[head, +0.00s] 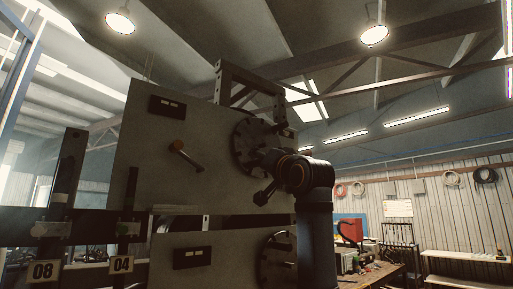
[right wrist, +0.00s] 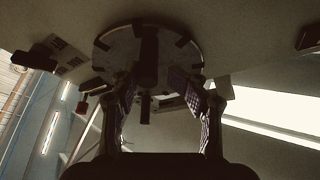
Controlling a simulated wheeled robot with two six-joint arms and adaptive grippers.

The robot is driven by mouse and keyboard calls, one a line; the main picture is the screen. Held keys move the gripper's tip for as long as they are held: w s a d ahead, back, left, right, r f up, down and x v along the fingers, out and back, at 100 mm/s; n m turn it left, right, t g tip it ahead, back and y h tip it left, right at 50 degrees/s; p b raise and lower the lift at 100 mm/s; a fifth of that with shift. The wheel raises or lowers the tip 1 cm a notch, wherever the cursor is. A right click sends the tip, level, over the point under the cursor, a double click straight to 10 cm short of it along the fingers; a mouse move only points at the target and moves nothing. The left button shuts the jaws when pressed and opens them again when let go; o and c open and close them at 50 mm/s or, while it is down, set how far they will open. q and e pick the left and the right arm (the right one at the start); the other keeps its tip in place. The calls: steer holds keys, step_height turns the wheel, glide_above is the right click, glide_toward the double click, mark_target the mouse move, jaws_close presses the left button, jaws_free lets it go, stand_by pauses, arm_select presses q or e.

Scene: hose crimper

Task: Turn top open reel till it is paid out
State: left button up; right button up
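The top open reel is a round dark disc (head: 246,146) with slots around its rim, on the face of a large upper grey panel. In the right wrist view the disc (right wrist: 112,42) fills the upper middle, and a dark cylindrical handle (right wrist: 148,58) stands out from it. My right gripper (right wrist: 162,85) is open, one finger on each side of the handle's line, with gaps visible; I cannot tell whether either finger touches it. In the head view my right arm partly hides the reel's lower right. My left gripper is not in view.
A second slotted disc (head: 277,262) sits on the lower panel. Number plates 08 (head: 44,271) and 04 (head: 121,264) stand at left. A cluttered bench (head: 375,276) is at right.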

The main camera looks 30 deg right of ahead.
mark_target(258, 162)
steer(key=w, duration=0.1)
steer(key=w+d, duration=0.1)
steer(key=w, duration=0.1)
steer(key=shift+w+d+f+p, duration=0.1)
steer(key=shift+w+d+p, duration=0.1)
steer(key=shift+d+p, duration=0.15)
steer(key=shift+w+d+f, duration=0.15)
steer(key=shift+w+d, duration=0.05)
steer(key=shift+s+a, duration=0.25)
steer(key=shift+a, duration=0.05)
steer(key=shift+c, duration=0.8)
steer(key=shift+s+a+r, duration=0.15)
steer(key=shift+s+r, duration=0.05)
steer(key=shift+r, duration=0.05)
steer(key=shift+c, duration=3.6)
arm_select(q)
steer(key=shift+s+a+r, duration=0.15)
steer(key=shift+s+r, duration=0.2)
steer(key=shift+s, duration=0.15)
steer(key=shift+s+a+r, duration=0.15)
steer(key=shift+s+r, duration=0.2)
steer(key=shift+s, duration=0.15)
arm_select(e)
steer(key=shift+s, duration=0.1)
jaws_close()
